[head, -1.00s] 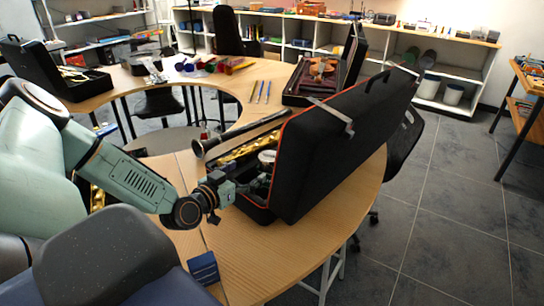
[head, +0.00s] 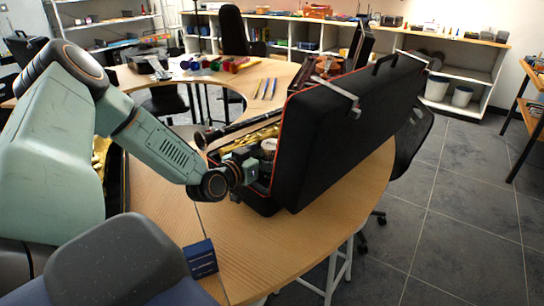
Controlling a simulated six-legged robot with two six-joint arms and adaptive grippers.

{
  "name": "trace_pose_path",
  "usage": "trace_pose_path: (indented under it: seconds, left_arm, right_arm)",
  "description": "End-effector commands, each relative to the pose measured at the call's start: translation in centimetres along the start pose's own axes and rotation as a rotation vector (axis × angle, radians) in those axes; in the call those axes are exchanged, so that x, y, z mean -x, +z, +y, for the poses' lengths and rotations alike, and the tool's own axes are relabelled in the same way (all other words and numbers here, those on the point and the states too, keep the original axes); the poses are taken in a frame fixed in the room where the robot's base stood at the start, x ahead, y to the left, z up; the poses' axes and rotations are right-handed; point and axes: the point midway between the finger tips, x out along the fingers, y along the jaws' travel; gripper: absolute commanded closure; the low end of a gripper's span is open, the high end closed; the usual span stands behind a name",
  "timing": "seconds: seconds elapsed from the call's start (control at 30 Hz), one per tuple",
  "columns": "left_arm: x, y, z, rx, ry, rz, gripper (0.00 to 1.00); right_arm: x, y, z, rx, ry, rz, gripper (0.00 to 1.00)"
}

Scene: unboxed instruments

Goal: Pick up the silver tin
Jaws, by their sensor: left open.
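A small pale, silvery round thing (head: 269,146), which looks like the silver tin, sits inside the open black instrument case (head: 330,140), partly hidden by my gripper and the case's edge. My left gripper (head: 258,164) is at the case's open left side, just below and left of the tin. It is open; its fingers are small and partly hidden against the dark interior. I cannot tell whether they touch the tin. My right gripper is not in view.
The case's raised lid stands right of my left gripper. A brass instrument (head: 246,139) lies in the case, and a dark long instrument (head: 225,133) lies along its far side. A small blue box (head: 200,258) is on the curved wooden table (head: 255,265), whose front is otherwise clear.

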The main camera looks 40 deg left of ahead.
Motion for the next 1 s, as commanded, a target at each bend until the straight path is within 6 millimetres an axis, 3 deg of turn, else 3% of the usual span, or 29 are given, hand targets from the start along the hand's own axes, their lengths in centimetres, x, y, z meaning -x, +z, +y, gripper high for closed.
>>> trace_pose_path:
  seconds: [0.13, 0.4, 1.0]
  left_arm:
    - [-0.97, 0.12, 0.05, -0.002, 0.001, 0.0, 0.15]
    - [-1.08, -0.07, 0.04, 0.0, 0.0, 0.0, 0.15]
    - [-1.05, -0.06, 0.03, 0.001, 0.0, 0.0, 0.65]
  right_arm:
    - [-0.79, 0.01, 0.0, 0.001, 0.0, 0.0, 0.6]
    - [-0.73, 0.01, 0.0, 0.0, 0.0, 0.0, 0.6]
    - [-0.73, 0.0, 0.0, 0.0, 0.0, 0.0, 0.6]
